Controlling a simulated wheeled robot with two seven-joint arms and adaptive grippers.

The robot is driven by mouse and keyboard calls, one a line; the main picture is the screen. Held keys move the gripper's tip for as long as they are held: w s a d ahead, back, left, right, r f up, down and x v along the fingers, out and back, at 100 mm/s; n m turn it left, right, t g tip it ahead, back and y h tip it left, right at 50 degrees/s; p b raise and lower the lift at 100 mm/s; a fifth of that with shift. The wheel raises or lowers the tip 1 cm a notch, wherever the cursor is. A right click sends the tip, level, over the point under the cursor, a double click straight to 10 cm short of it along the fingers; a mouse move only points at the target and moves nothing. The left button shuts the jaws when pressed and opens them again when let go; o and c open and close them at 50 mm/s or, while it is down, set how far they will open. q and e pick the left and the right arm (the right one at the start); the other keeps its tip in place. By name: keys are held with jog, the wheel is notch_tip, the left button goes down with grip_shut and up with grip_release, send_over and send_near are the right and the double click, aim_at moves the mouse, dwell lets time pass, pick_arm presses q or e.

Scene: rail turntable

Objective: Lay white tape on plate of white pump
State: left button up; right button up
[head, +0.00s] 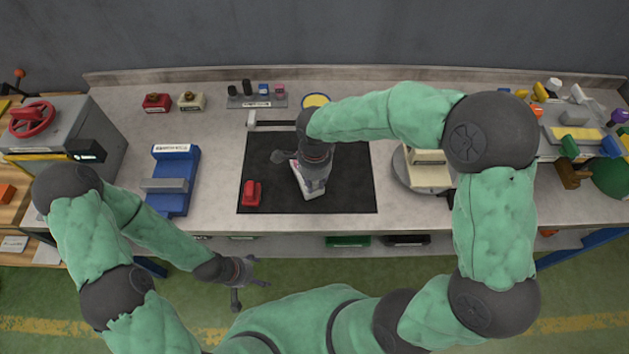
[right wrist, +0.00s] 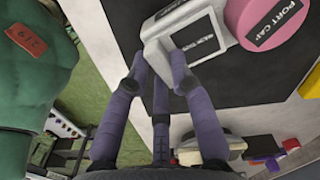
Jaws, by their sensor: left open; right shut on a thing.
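A white body with a black label (right wrist: 198,42) is in the right wrist view, with a pink disc (right wrist: 275,25) lettered PORT CAP beside it. The white body also shows in the head view (head: 308,190), over the black mat (head: 350,190) and partly hidden by my right gripper. My right gripper (right wrist: 163,68) is shut on this white body. I cannot tell whether it is the pump, and I cannot make out a white tape or a plate for certain. My left gripper (head: 250,273) is open and empty, in front of the table's front edge.
A red block (head: 252,193) lies on the mat's left. A blue fixture (head: 172,185) stands left of the mat. A cream unit (head: 428,168) sits on a round grey turntable (head: 400,174) to the right. Small labelled parts fill a rack (head: 258,102) at the back.

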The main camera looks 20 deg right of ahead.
jog(key=shift+f+b, duration=0.3)
dwell(0.5)
jog(key=o, duration=0.8)
jog(key=shift+o, duration=0.2)
notch_tip(320, 180, up, 12)
